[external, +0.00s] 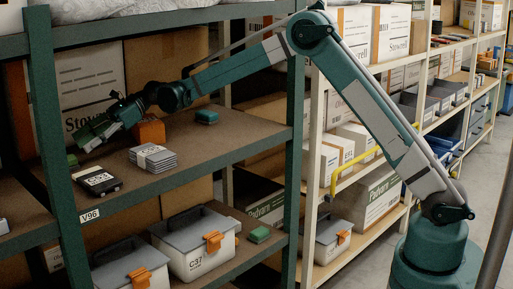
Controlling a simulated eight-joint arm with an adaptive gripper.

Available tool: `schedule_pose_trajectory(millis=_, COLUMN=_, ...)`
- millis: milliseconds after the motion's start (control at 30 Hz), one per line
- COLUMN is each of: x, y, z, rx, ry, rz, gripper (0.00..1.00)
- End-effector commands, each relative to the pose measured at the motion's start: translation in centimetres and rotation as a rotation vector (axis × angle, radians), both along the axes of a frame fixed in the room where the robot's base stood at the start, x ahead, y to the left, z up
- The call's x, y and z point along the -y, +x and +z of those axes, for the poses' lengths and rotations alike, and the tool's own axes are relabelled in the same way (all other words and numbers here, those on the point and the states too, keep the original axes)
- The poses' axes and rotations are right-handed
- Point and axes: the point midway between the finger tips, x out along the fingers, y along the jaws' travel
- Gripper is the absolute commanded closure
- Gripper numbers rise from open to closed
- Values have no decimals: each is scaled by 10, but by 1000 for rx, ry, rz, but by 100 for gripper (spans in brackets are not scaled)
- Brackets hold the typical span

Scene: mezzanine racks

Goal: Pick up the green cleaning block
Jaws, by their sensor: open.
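Several green blocks are in view, and I cannot tell which is the cleaning block. A small green block (72,160) lies at the left of the middle shelf (190,170), behind a black case. A teal-green block (207,116) lies farther right at the back of that shelf. Another green block (260,234) is on the lower shelf, right of a grey-lidded bin. My gripper (90,142) is open, reaching over the left part of the middle shelf. It is above and slightly right of the small green block. Its fingertips are small and partly unclear here.
A black case (97,181), a stack of grey sheets (153,158) and an orange block (150,132) are on the middle shelf near my gripper. A green rack post (52,140) stands in front at left. Cartons (90,88) stand behind. Bare shelf lies right of the stack.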

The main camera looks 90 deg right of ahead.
Motion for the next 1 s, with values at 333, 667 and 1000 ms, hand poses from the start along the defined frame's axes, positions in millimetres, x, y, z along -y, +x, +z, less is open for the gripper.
schedule_pose_trajectory(millis=333, x=-11, y=15, z=-8, rx=0, ry=0, rz=0, gripper=48)
schedule_pose_trajectory(millis=667, x=-15, y=19, z=-10, rx=0, ry=0, rz=0, gripper=48)
schedule_pose_trajectory(millis=1000, x=-23, y=31, z=-16, rx=0, ry=0, rz=1, gripper=48)
